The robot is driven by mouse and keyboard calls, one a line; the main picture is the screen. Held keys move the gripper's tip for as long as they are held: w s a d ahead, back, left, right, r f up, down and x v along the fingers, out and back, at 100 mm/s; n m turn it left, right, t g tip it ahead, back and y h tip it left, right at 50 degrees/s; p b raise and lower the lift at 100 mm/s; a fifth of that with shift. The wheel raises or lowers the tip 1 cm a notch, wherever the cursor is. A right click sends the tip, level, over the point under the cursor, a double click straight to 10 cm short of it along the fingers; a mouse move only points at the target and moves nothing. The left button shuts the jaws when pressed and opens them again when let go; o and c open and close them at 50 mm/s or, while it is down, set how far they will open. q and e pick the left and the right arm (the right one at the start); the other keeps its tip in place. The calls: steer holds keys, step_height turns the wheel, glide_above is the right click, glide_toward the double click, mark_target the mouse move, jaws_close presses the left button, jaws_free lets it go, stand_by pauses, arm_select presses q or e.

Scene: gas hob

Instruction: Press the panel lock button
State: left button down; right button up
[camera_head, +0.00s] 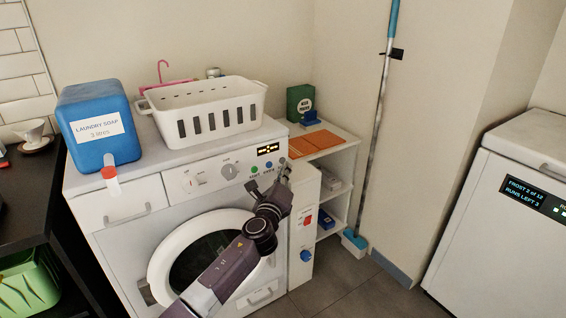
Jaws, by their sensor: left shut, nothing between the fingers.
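A white washing machine (150,213) stands in the middle. The labels are too small to read, so I cannot tell which is the panel lock button. My left gripper (285,170) is shut and empty at the right end of the panel, just right of the blue button. It hides part of the panel there. I cannot tell whether it touches the panel. My right gripper is not in view.
A white basket (208,110) and a blue laundry soap container (97,125) stand on the machine. A narrow white unit (303,225) and a shelf (343,147) stand to its right. A mop (372,130) leans by the wall. A white appliance with a lit display (535,194) is far right.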

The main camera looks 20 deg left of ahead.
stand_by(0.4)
arm_select(q)
steer(key=shift+w+a, duration=0.25)
steer(key=shift+a, duration=0.15)
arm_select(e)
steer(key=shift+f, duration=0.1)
arm_select(q)
steer(key=shift+d, duration=0.1)
steer(key=s+d+p, duration=0.1)
steer(key=s+d, duration=0.3)
steer(key=d, duration=0.1)
steer(key=shift+d+p, duration=0.15)
steer(key=shift+p, duration=0.15)
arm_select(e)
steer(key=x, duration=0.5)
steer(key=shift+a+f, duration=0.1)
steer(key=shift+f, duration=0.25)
arm_select(q)
steer(key=shift+s, duration=0.15)
